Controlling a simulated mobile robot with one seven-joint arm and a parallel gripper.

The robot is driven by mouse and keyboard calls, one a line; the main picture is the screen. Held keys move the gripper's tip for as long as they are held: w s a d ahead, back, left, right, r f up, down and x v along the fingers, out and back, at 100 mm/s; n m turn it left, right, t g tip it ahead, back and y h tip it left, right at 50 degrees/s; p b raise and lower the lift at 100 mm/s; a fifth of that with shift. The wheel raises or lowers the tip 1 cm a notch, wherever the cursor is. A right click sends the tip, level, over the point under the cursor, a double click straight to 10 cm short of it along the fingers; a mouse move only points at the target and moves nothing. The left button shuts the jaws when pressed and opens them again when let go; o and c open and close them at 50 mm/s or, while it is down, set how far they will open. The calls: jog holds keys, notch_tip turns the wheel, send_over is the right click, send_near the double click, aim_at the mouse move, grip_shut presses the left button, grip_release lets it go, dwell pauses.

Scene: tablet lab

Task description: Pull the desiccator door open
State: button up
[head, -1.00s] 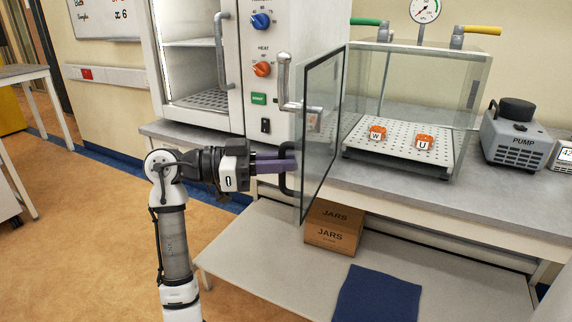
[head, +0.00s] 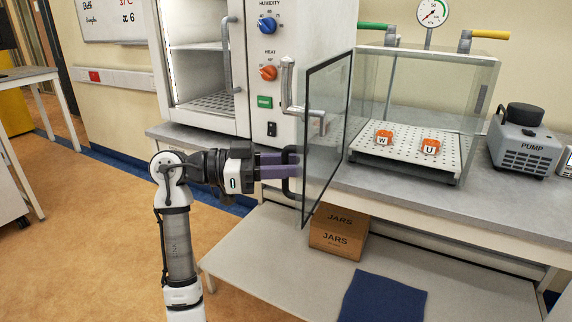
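The desiccator (head: 480,105) is a clear glass chamber on the bench at the right, with a perforated white floor. Its glass door (head: 327,150) has a dark frame, stands open and juts out towards me on the chamber's left side. The dark door handle (head: 290,190) is on the door's outer face, near its free edge. My gripper (head: 280,166) reaches in from the left. Its purple fingers are closed on the handle and hide the handle's middle.
Orange-topped jars marked W (head: 383,138) and U (head: 430,147) stand inside the chamber. A white oven-like cabinet (head: 240,75) is left of the door. A pump (head: 520,140) stands at the right. A jars box (head: 338,238) and blue mat (head: 383,299) lie on the lower shelf.

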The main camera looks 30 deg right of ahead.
jog(key=b+v, duration=0.1)
jog(key=v, duration=1.2)
jog(key=shift+a, duration=0.3)
jog(key=shift+w+r, duration=0.1)
jog(key=shift+w, duration=0.1)
